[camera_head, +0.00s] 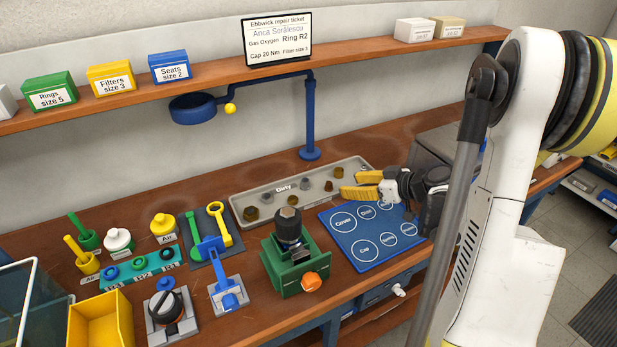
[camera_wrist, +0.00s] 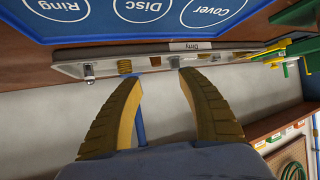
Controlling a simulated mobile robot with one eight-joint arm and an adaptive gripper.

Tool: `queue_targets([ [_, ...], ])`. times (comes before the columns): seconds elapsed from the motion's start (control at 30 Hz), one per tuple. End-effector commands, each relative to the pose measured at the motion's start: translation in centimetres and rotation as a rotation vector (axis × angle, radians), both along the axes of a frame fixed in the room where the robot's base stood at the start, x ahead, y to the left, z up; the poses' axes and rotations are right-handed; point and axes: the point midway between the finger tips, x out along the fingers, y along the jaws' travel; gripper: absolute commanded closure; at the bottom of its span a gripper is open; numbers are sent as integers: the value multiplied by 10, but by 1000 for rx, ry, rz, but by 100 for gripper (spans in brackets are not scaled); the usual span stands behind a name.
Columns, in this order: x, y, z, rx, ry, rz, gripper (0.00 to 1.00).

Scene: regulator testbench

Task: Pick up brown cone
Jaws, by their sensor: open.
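The grey tray labelled Dirty (camera_head: 285,188) lies along the back of the bench with several small brown and grey parts in it. They are too small for me to tell which one is the brown cone. My gripper (camera_head: 350,184) is open and empty, with its yellow fingers beside the tray's right end and above the blue mat. In the wrist view the open fingers (camera_wrist: 160,73) point toward the tray (camera_wrist: 150,52). A yellow-brown ribbed part (camera_wrist: 124,66) and grey parts show near the fingertips there.
The blue mat (camera_head: 348,226) with white labelled circles lies in front of the tray. A green fixture (camera_head: 280,268) holding a dark part stands left of it. A blue post (camera_head: 309,115) rises behind the tray. The shelf (camera_head: 215,78) runs above the bench.

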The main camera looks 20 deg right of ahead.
Motion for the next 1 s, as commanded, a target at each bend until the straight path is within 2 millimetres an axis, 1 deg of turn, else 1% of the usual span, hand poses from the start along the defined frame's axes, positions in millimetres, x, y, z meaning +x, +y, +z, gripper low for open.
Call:
queue_targets([
  [0.2, 28, 13, -19, -1, 1, 4, 53],
  [0.3, 39, 18, -25, 0, 1, 3, 53],
  [0.47, 49, 21, -30, 0, 1, 1, 53],
  [0.7, 81, 31, -48, 0, 2, 3, 53],
  [0.8, 86, 33, -49, 0, 2, 0, 53],
  [0.97, 86, 33, -47, 0, 2, 0, 53],
  [1.0, 85, 33, -47, 0, 2, 0, 60],
])
